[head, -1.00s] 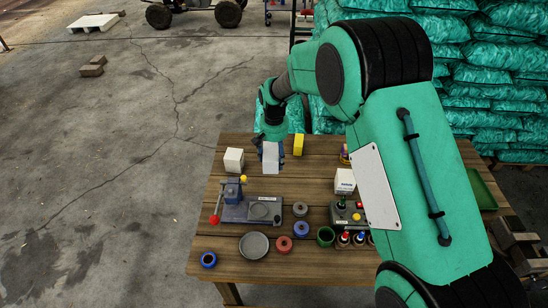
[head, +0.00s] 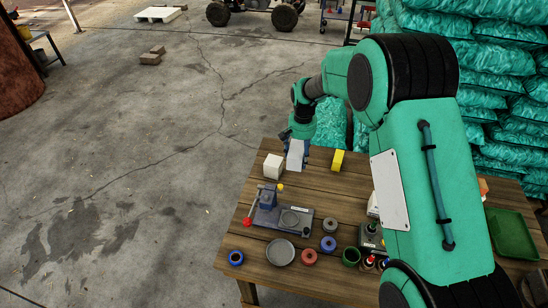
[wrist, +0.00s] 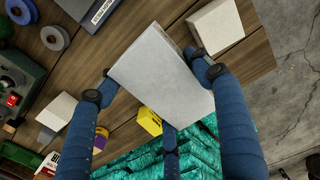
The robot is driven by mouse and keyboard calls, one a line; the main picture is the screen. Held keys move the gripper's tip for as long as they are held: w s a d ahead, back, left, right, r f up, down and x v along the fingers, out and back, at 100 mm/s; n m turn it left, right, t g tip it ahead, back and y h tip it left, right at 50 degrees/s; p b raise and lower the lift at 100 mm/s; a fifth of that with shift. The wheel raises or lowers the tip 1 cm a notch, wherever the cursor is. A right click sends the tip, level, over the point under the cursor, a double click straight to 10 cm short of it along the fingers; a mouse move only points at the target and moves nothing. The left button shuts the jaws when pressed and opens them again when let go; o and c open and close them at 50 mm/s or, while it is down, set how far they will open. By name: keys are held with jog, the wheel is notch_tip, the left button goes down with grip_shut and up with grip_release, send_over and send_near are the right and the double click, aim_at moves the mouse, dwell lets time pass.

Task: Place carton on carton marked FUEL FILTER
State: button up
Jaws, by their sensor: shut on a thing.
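My gripper (wrist: 153,83) is shut on a plain pale grey-white carton (wrist: 165,70), with blue fingers on its sides. In the head view the held carton (head: 296,154) is slightly tilted near the table's far edge, seemingly just above the top. A white carton (head: 373,205) at the table's right part is mostly hidden behind my arm; the wrist view shows a pale carton (wrist: 57,111) at left that seems to be the same one. I cannot read FUEL FILTER on any carton now. Another white carton (head: 273,166) stands close left of the held one.
A yellow box (head: 338,160) stands right of the held carton. A blue-grey fixture (head: 283,217) with a red knob, a grey dish (head: 280,252), several rings and a green tray (head: 510,235) occupy the wooden table (head: 330,190). Green sacks (head: 480,80) are stacked behind.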

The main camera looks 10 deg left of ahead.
jog(key=w+a+r+p, duration=0.1)
jog(key=a+r+p, duration=0.1)
jog(key=a, duration=0.3)
jog(key=w+a+r+p, duration=0.2)
jog(key=a+p, duration=0.2)
jog(key=a, duration=0.1)
jog(key=shift+r, duration=0.35)
jog(key=p, duration=0.1)
send_over(276, 161)
jog(key=shift+d+f, duration=0.1)
jog(key=shift+f, duration=3)
jog(key=shift+f, duration=0.15)
jog(key=shift+f+p, duration=0.5)
jog(key=shift+f, duration=1.25)
jog(key=shift+f, duration=0.1)
